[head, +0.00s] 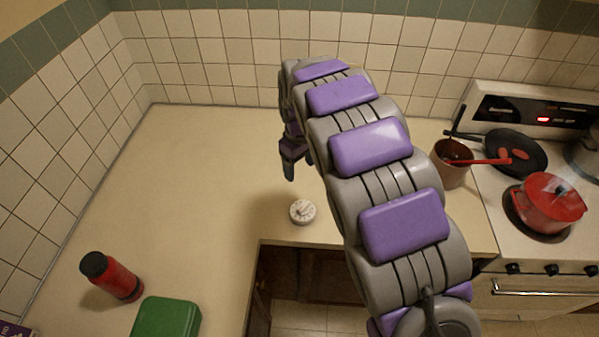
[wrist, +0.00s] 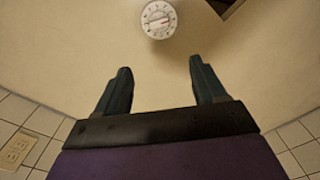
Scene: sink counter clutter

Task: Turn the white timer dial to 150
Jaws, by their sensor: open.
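The white timer dial (head: 302,211) lies on the beige counter (head: 215,190), close to the counter's inner front edge. It also shows at the top middle of the wrist view (wrist: 159,20), face toward the camera, with dark marks around its rim and a raised pointer or grip across the middle. The marks are too small to read. My gripper (wrist: 158,78) is open and empty, its two dark fingers spread wide. The dial lies beyond the fingertips, apart from them. In the head view my gripper (head: 289,172) hangs behind the dial, partly hidden by my arm.
A red bottle with a black cap (head: 112,277) and a green box (head: 166,318) are at the lower left. A brown pot (head: 452,168), a black pan (head: 512,150) and a red pot (head: 548,203) are at the right. The counter left of the dial is clear.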

